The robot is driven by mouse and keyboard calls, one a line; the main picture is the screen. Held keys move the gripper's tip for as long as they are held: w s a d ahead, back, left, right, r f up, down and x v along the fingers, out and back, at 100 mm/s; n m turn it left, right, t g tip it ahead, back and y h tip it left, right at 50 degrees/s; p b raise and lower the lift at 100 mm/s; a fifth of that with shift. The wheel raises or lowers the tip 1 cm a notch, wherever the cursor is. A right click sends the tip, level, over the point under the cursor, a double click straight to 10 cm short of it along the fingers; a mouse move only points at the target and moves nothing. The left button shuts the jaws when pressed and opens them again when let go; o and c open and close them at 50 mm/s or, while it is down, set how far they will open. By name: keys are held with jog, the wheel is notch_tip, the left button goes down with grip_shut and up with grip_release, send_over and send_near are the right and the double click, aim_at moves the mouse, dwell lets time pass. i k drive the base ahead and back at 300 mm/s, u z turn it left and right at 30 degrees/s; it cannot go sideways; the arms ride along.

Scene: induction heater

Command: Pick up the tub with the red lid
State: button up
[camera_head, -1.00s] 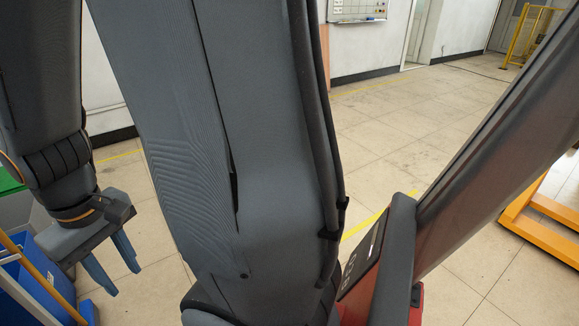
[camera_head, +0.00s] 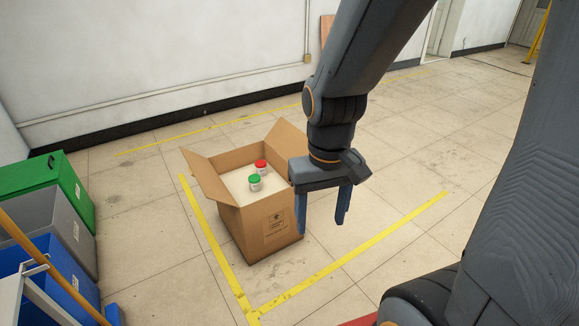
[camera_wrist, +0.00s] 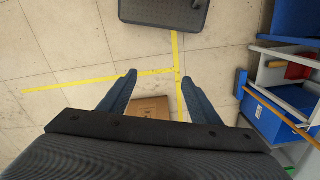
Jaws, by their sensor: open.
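The tub with the red lid (camera_head: 261,166) stands in an open cardboard box (camera_head: 268,222) on the floor in the head view. Its white body shows below the lid, partly behind a second tub with a green lid (camera_head: 255,182). My gripper (camera_head: 322,218) is open and empty, pointing down just right of the box. In the wrist view my gripper (camera_wrist: 159,90) has its two blue fingers spread apart, with part of the box (camera_wrist: 150,107) showing between them beyond the gripper body. The tubs do not show in the wrist view.
Yellow floor tape (camera_head: 350,256) runs around the box. Green, grey and blue bins (camera_head: 52,282) stand at the left, with an orange rail in front. A wall (camera_head: 160,60) is behind the box. The floor right of the box is clear.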

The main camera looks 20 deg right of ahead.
aim_at(259, 165)
jog(key=i, duration=1.35)
jog(key=z, duration=0.05)
